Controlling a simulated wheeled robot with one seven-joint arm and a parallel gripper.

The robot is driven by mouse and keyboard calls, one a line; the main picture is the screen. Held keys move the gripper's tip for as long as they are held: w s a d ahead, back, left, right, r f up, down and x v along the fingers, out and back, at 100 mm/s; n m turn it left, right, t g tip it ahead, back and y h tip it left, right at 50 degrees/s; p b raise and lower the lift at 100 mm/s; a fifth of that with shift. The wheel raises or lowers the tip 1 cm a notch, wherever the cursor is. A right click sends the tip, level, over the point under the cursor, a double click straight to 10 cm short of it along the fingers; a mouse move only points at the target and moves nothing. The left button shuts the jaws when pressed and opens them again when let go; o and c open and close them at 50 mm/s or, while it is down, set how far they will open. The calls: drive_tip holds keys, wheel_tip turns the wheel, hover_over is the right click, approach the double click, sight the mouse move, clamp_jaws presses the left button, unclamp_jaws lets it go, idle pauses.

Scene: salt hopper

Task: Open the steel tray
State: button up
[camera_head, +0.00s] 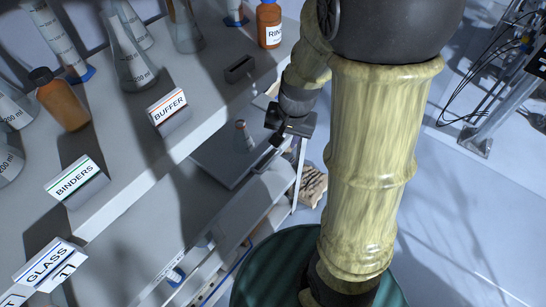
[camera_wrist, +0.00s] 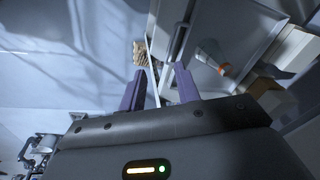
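What looks like the steel tray (camera_head: 212,150) is a flat grey surface below the bench top, with a small bottle (camera_head: 243,136) standing on it. My gripper (camera_head: 283,133) is at the tray's right end in the head view, partly hidden by my arm. In the wrist view my gripper (camera_wrist: 158,83) has its two purple fingers apart. A thin pale bar (camera_wrist: 153,77) runs between them; I cannot tell whether either finger touches it.
The bench top (camera_head: 205,85) carries flasks, a brown bottle (camera_head: 62,100) and signs reading BUFFER (camera_head: 167,106) and BINDERS (camera_head: 75,177). A brown patterned object (camera_head: 313,184) lies below my gripper. A dark green round thing (camera_head: 275,268) is at bottom centre.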

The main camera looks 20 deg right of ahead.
drive_tip(key=w+d+f+m, duration=0.1)
drive_tip(key=w+f+m, duration=0.2)
drive_tip(key=w+m, duration=0.2)
drive_tip(key=shift+w+d+y, duration=0.2)
drive_tip(key=shift+w+y, duration=0.1)
drive_tip(key=shift+w, duration=0.2)
drive_tip(key=shift+f, duration=0.1)
drive_tip(key=b, duration=0.1)
approach(272, 160)
drive_tip(key=f, duration=0.5)
drive_tip(key=w+f, duration=0.1)
drive_tip(key=f, duration=0.1)
drive_tip(key=shift+w+a+f, duration=0.1)
drive_tip(key=shift+a+f, duration=0.25)
drive_tip(key=shift+a, duration=0.05)
clamp_jaws()
